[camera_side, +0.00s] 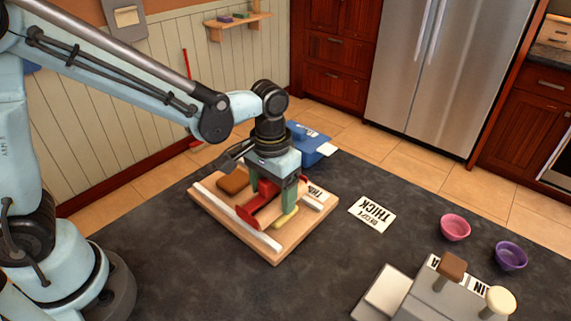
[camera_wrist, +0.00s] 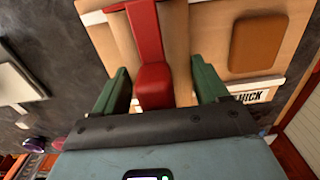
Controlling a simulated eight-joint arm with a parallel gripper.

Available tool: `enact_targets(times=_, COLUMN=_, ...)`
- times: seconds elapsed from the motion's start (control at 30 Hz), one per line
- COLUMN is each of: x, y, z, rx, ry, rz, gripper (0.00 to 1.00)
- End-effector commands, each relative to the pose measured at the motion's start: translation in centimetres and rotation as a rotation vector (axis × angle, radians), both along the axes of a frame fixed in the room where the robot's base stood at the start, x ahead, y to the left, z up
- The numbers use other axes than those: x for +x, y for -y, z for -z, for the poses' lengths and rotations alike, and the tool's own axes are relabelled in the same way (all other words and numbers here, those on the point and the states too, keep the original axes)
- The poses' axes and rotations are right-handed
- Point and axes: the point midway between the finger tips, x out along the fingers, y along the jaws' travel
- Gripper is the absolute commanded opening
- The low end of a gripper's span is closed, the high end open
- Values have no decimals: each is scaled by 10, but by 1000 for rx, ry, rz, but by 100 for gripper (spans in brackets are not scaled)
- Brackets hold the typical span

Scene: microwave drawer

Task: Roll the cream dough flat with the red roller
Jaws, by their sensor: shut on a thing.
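The red roller (camera_side: 256,207) is on the wooden board (camera_side: 276,256). My gripper (camera_side: 273,198) is low over the board, its green fingers on either side of the roller's red handle, and it is shut on the roller. In the wrist view, the red handle (camera_wrist: 155,85) shows between the two fingers of my gripper (camera_wrist: 160,87). The cream dough (camera_side: 285,217), a small pale yellow oblong, lies just right of the roller, close to a finger; I cannot tell whether they touch.
A brown slab (camera_side: 233,181) lies on the board's left part. White strips (camera_side: 235,216) run along the board. A blue box (camera_side: 311,146) stands behind. Pink (camera_side: 455,228) and purple (camera_side: 510,256) bowls and a grey knobbed device (camera_side: 425,295) are right.

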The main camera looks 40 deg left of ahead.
Motion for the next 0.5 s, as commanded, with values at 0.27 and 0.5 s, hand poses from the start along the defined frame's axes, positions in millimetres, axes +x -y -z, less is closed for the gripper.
enact_targets(times=0.27, x=0, y=-1, z=0, rx=1, ry=0, rz=0, gripper=33)
enact_targets(times=0.5, x=0, y=2, z=1, rx=0, ry=0, rz=0, gripper=33)
